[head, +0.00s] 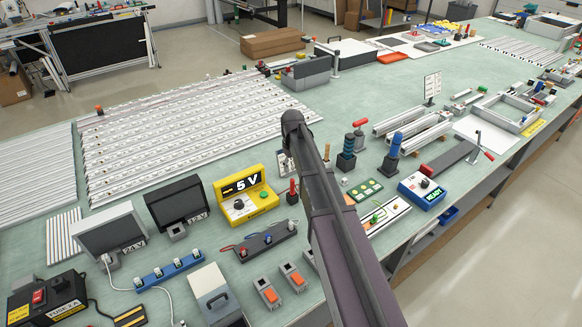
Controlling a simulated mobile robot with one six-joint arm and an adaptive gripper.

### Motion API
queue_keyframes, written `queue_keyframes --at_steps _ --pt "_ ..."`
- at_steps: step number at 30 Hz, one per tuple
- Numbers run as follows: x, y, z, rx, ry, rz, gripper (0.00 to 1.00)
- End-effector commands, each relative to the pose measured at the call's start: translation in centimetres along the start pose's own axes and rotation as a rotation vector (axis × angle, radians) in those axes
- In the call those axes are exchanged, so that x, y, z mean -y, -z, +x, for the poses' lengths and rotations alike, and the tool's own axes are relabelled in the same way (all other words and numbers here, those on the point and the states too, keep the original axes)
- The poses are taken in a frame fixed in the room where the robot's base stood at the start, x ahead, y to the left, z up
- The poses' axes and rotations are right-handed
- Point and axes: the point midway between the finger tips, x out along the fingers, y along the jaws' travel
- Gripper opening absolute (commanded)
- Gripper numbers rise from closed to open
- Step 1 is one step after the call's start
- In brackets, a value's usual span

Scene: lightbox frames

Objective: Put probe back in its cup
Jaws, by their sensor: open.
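I cannot tell for sure which thing is the probe. A small red-topped stick (292,185) stands upright in a dark holder (292,198), just left of my arm and right of the yellow 5 V meter (243,196). It resembles a probe in a cup. A blue-handled tool (395,146) also stands upright in a dark base, right of my arm. My arm crosses the middle of the head view, from the bottom up to a dark rounded joint, and hides part of the bench. My gripper is not visible in this view.
Orange-topped switches (270,294) lie in front. A blue READY box (422,190) sits right of my arm. White strips (180,130) cover the back left. Green bench top (375,90) is clear behind my arm.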

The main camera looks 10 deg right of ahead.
Motion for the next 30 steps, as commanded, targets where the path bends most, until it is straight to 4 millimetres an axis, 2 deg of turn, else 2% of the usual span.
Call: queue_keyframes --at_steps 1,9,30 --pt "0.0 0.0 -0.8 0.000 0.000 0.000 0.59" --pt "0.0 0.0 -1.9 0.000 0.000 0.000 0.59" --pt "-0.1 0.0 -2.0 0.000 0.000 0.001 0.59"
